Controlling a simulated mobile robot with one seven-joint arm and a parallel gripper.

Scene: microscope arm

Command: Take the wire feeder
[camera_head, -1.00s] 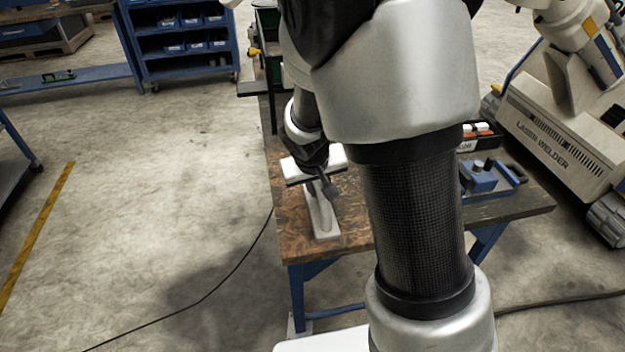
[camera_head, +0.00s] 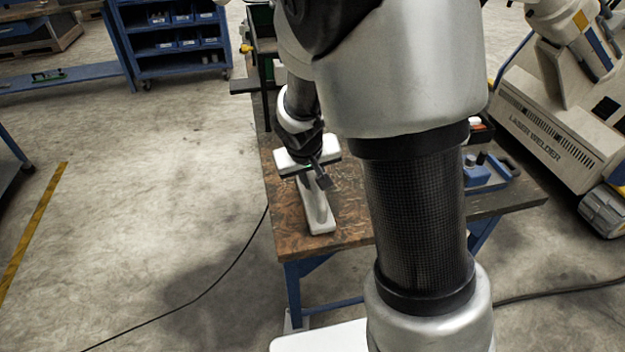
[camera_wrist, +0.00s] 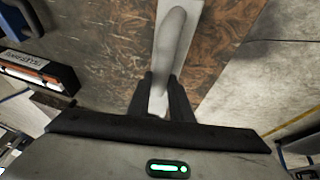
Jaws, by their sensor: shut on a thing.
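A long pale grey piece with a raised, rounded bar along it (camera_head: 318,218) is at the left part of the brown workbench top. It also shows in the wrist view (camera_wrist: 172,45), running up from between my fingers. I take it for the wire feeder, but no label shows. My gripper (camera_head: 318,180) is over its far end. In the wrist view, the two dark fingers of my gripper (camera_wrist: 162,92) are shut on the near end of the bar, one on each side. I cannot tell whether the piece rests on the bench or is slightly raised.
The workbench (camera_head: 350,228) has a blue device (camera_head: 485,175) on its right side, partly behind my arm. A labelled dark case (camera_wrist: 38,70) is at the left in the wrist view. A laser welder (camera_head: 550,130) stands to the right. A cable (camera_head: 215,290) crosses the open floor.

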